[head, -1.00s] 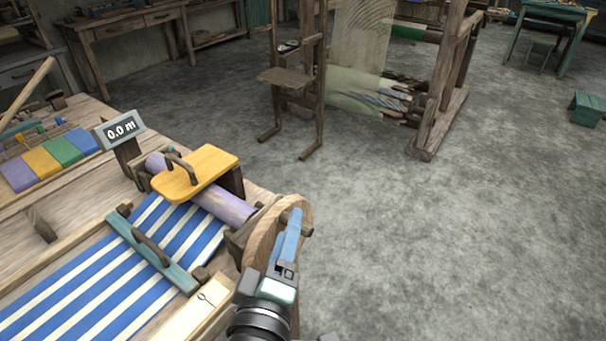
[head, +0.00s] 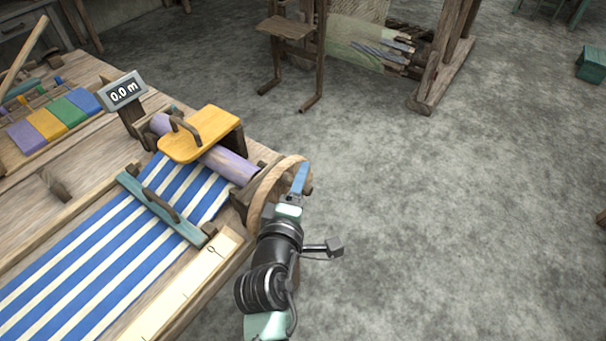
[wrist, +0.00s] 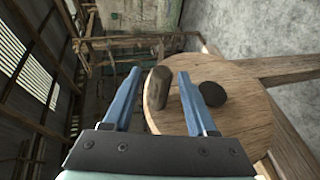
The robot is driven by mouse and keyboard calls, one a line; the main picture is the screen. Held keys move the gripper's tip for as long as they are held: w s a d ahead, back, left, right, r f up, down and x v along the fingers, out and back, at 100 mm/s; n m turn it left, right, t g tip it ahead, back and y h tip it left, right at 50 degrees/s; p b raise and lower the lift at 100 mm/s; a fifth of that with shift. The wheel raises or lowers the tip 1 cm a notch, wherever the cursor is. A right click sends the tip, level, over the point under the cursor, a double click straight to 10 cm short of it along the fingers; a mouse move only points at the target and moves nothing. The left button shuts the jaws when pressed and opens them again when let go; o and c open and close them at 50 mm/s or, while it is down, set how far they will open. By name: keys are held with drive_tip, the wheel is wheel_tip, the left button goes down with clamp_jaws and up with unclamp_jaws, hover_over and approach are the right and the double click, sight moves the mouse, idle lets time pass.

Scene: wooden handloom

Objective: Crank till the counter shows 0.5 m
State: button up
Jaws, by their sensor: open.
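The counter (head: 124,91) reads 0.0 m and stands on a post at the back of the wooden loom bench. The round wooden crank wheel (head: 268,190) is at the bench's right end, beside the purple roller (head: 232,166). In the wrist view the wheel (wrist: 240,118) carries a short wooden peg handle (wrist: 158,87) and a dark round hub (wrist: 212,94). My gripper (wrist: 155,80) is open, its two blue fingers on either side of the peg in the picture. I cannot tell if they touch it.
Blue-and-white striped cloth (head: 100,245) runs along the bench under a teal bar with a handle (head: 160,208). A yellow handled board (head: 205,135) sits over the roller. A wooden stool (head: 285,30) and large loom frame (head: 440,60) stand behind.

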drive_tip(key=shift+x, duration=1.25)
clamp_jaws()
idle(0.6)
